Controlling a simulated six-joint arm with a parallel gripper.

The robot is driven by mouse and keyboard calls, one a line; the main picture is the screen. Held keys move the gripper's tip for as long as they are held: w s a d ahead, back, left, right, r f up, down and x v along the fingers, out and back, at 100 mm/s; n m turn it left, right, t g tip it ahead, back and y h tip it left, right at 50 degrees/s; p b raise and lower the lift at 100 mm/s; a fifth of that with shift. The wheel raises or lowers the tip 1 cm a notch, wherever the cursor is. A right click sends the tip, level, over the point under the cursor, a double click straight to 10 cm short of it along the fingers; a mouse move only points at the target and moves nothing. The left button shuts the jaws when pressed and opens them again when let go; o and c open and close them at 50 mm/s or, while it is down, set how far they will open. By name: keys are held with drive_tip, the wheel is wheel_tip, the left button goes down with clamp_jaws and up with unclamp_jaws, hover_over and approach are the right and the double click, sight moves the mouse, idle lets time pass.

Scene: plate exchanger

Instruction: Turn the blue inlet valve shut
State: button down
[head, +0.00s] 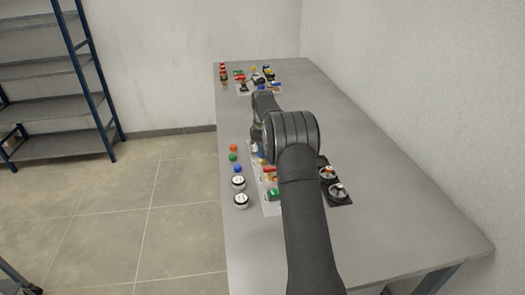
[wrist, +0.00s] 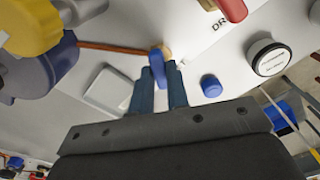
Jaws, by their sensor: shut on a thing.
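The blue inlet valve's lever (wrist: 157,66) is at the middle of the wrist view, on a small brass-coloured body (wrist: 165,51) at the end of a copper-coloured pipe (wrist: 112,46). My gripper (wrist: 161,84) has its two dark fingers around the lever and is shut on it. The lever points along the fingers, roughly across the pipe. Its lower part is hidden between the fingers. In the head view my arm covers the gripper and the valve.
In the wrist view, a blue and yellow body (wrist: 38,72) is left, a red handle (wrist: 233,9) above right, and a blue cap (wrist: 211,86) and round gauge (wrist: 268,58) right. In the head view, black handwheels (head: 337,193) lie right of my arm; the table's right side is clear.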

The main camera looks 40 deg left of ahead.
drive_tip(key=m, duration=0.5)
drive_tip(key=shift+m, duration=0.4)
drive_tip(key=m, duration=0.5)
drive_tip(key=shift+m, duration=0.4)
drive_tip(key=c, duration=1.4)
unclamp_jaws()
wheel_tip(320, 180, up, 17)
drive_tip(key=shift+r, duration=0.2)
